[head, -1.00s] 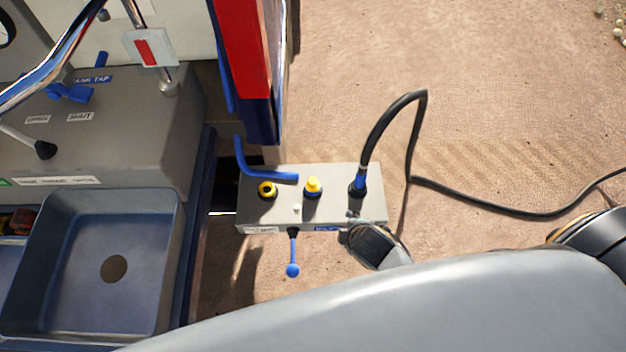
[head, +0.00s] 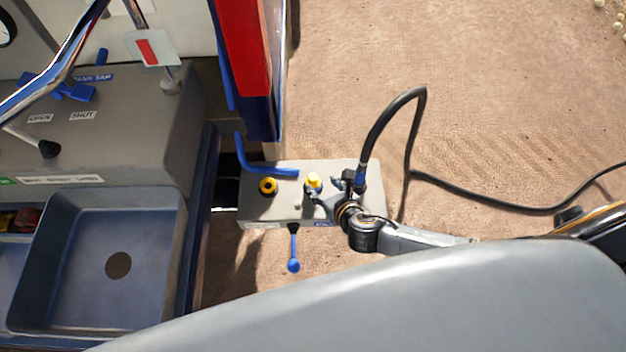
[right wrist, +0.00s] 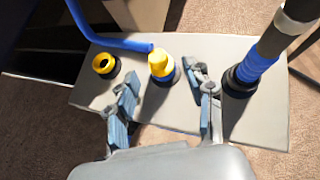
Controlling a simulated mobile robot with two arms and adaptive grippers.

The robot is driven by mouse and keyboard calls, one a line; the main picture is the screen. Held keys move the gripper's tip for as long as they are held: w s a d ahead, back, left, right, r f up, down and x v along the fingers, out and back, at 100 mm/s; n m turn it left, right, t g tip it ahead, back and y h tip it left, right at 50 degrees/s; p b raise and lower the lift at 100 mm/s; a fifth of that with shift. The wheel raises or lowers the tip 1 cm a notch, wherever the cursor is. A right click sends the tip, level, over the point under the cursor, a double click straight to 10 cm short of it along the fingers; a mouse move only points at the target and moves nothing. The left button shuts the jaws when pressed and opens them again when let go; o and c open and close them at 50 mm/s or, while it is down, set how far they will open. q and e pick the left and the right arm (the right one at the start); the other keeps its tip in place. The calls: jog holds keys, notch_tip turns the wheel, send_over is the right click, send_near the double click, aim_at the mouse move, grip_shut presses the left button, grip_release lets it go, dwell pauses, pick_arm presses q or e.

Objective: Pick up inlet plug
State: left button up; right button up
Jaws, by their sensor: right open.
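A yellow plug (head: 313,179), which I take for the inlet plug, stands upright in the middle fitting of a grey box (head: 283,210). It also shows in the right wrist view (right wrist: 161,64), with a dark collar beneath it. My right gripper (head: 326,190) is over the front of the box, just beside the plug. In the right wrist view the gripper (right wrist: 164,101) is open, its blue-padded fingers apart; the plug shows beyond and between them. Nothing is held. My left gripper is not in view.
A black hose with a blue connector (head: 361,176) stands on the box close to the right finger. A yellow-rimmed port (head: 268,187) and blue pipe (head: 265,169) lie left. A blue-knobbed lever (head: 293,265) hangs in front. A sink (head: 160,260) is further left.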

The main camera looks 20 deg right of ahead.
aim_at(314, 178)
jog(key=x, duration=0.7)
jog(key=shift+w+a+f, duration=0.15)
jog(key=shift+w+a, duration=0.05)
jog(key=shift+a, duration=0.1)
jog(key=shift+s, duration=0.1)
jog(key=c, duration=1.1)
